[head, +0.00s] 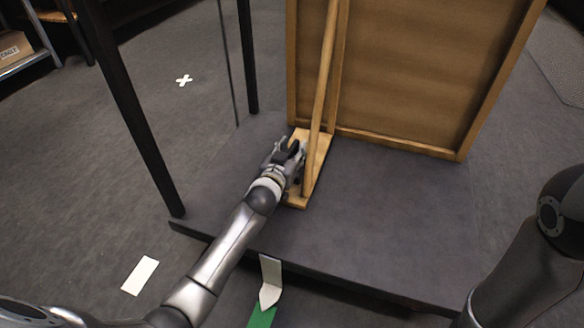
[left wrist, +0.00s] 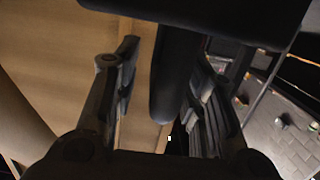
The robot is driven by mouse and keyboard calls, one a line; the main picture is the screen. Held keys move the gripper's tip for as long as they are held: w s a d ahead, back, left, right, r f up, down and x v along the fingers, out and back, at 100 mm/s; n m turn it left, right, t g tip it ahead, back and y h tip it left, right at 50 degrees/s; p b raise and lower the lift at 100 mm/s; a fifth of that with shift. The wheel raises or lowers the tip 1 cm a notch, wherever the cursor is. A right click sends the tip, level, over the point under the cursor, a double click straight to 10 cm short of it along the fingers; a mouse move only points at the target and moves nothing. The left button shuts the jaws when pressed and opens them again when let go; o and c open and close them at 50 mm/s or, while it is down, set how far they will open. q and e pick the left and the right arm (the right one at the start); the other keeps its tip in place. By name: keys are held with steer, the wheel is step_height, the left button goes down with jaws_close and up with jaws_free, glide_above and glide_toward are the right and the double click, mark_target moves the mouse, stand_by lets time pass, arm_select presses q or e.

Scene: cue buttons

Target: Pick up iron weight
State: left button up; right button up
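My left gripper (head: 291,153) is at the wooden foot of a stand. In the left wrist view its two fingers (left wrist: 163,88) stand apart. A dark, rounded bar (left wrist: 170,75) hangs between them, joined to a black block (left wrist: 215,10) at the top edge. This may be the iron weight, but I cannot tell for sure. Wood shows between the left finger and the bar. The bar lies close to the right finger; contact is unclear. In the head view the gripper hides most of whatever it is around. My right gripper is out of view.
The wooden foot (head: 299,202) carries a slanting strut behind a large framed wooden panel (head: 420,70). They stand on a low dark platform (head: 400,220). A black post (head: 137,130) rises at its left corner. A shelf with a carton (head: 12,48) is at far left.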

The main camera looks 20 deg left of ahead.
arm_select(q)
steer(key=shift+c, duration=0.5)
jaws_close()
